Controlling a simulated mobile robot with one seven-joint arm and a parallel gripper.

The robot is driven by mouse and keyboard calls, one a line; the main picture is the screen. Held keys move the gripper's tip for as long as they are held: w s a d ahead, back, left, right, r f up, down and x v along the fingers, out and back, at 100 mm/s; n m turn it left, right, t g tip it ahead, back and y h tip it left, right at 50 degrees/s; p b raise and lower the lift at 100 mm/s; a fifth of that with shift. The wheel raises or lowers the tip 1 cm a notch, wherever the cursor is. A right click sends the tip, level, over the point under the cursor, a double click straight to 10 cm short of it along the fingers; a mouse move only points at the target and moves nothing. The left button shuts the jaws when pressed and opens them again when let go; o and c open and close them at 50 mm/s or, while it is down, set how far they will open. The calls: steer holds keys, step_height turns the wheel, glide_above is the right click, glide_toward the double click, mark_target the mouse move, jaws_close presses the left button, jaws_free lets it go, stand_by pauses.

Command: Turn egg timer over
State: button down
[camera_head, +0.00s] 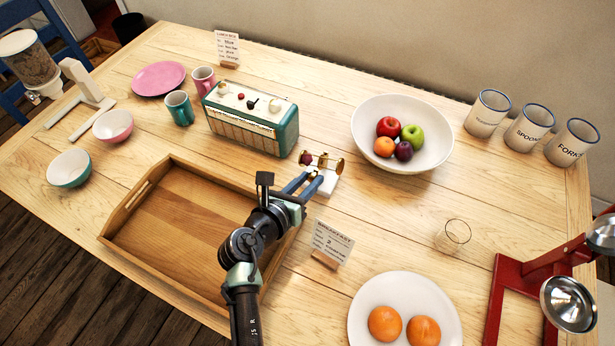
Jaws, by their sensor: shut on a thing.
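The egg timer (339,166) is near the middle of the table. It shows as small brass discs in a roughly level row, with a dark red part at the left end, above a small white base (328,184). My gripper (311,178) reaches it from the lower left, with its blue-grey fingers shut on the timer. The fingers hide part of the timer and base. I cannot tell whether the base touches the table.
A wooden tray (128,212) lies left of my arm. A radio (262,121) stands behind, a fruit bowl (436,162) at the back right. A breakfast card (329,244) stands close in front. A glass (456,233) is at right; bare table lies between.

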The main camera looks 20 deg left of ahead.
steer(key=shift+d+r+m+y+p, duration=0.2)
steer(key=shift+m+y+p, duration=0.2)
steer(key=shift+m+p, duration=0.45)
steer(key=shift+f+m+y, duration=0.15)
steer(key=shift+m+y, duration=0.2)
steer(key=shift+y, duration=0.05)
steer(key=c, duration=0.6)
jaws_free()
steer(key=shift+c, duration=0.2)
steer(key=shift+s, duration=0.1)
steer(key=p+v, duration=0.1)
steer(key=v, duration=1.1)
steer(key=shift+s+p, duration=0.3)
steer(key=shift+s, duration=0.1)
